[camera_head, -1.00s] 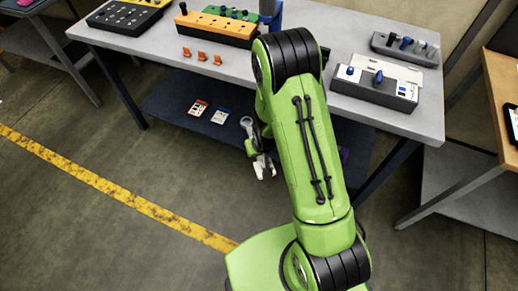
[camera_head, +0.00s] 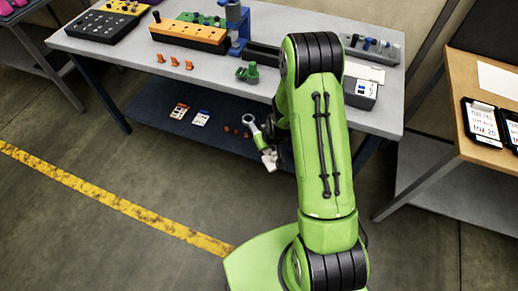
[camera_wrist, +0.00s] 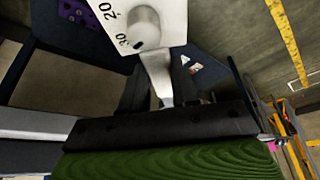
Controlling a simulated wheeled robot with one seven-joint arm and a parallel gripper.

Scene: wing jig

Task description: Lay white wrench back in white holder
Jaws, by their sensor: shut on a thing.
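My gripper (camera_head: 277,137) is shut on the white wrench, low in front of the table edge and left of my green arm. In the head view the wrench shows a grey ring end (camera_head: 250,125) and a white block (camera_head: 270,158). In the wrist view, its pale shaft (camera_wrist: 158,75) and white plate (camera_wrist: 150,22) marked 20 and 30 stick out beyond the black and green parts near the camera. I cannot tell which thing is the white holder.
A shelf (camera_head: 220,128) lies below. A wooden bench (camera_head: 485,160) at right holds black-framed white cards (camera_head: 483,122).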

